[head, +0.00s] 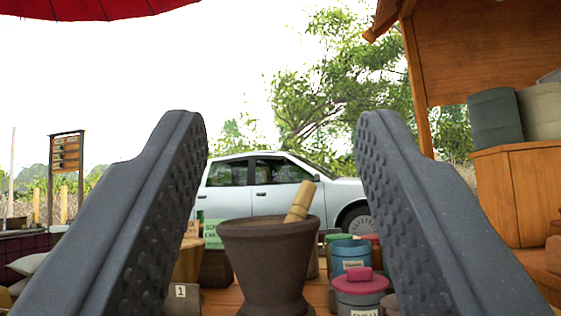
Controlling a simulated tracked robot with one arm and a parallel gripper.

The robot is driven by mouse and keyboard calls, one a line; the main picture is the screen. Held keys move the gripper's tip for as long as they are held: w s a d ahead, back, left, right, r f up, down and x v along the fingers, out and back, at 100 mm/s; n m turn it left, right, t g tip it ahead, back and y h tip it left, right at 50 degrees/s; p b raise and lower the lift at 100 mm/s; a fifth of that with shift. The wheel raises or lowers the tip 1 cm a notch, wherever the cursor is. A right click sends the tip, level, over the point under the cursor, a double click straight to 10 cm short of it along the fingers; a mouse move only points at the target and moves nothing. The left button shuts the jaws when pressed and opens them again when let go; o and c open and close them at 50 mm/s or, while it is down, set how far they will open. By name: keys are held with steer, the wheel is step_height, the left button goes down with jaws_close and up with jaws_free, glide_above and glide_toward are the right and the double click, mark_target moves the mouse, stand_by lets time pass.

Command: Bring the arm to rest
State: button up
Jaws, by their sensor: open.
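My gripper (282,150) is open, its two dark grey ridged fingers wide apart on the left and right of the head view. Nothing is between the fingertips. Beyond and below them stands a brown clay mortar (264,262), upright on a wooden surface, seen in the gap between the fingers. A light wooden pestle (299,202) leans to the right out of the mortar's mouth; its lower end is hidden inside. The gripper appears apart from both.
Lidded containers, one blue (349,256) and one pink (360,290), stand right of the mortar. A wooden stall (512,195) with stacked round containers (495,116) is at right. A silver car (262,186) is behind. A red canopy (90,8) hangs at upper left.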

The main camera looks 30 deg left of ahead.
steer(key=w+d+r+m+g+h, duration=0.1)
steer(key=w+d+r+g+h, duration=0.1)
steer(key=w+d+r, duration=0.6)
steer(key=w+d+r+m+g+h, duration=0.2)
steer(key=w+d+r+g, duration=0.15)
steer(key=w, duration=0.75)
steer(key=d+r+g+h, duration=0.1)
steer(key=d+r+h, duration=0.15)
steer(key=d, duration=0.55)
steer(key=d+r+g+h, duration=0.1)
steer(key=d+r, duration=0.3)
steer(key=d, duration=0.4)
steer(key=s+d+r+m+g+h, duration=0.1)
steer(key=s+d+r+h, duration=0.1)
steer(key=s+d, duration=0.35)
steer(key=s+d+r+g+h, duration=0.1)
steer(key=s+d+h, duration=0.15)
steer(key=d, duration=0.65)
step_height(320, 180, up, 15)
steer(key=p, duration=1.5)
steer(key=shift+w+r, duration=0.15)
steer(key=shift+w, duration=0.05)
steer(key=shift+t, duration=0.25)
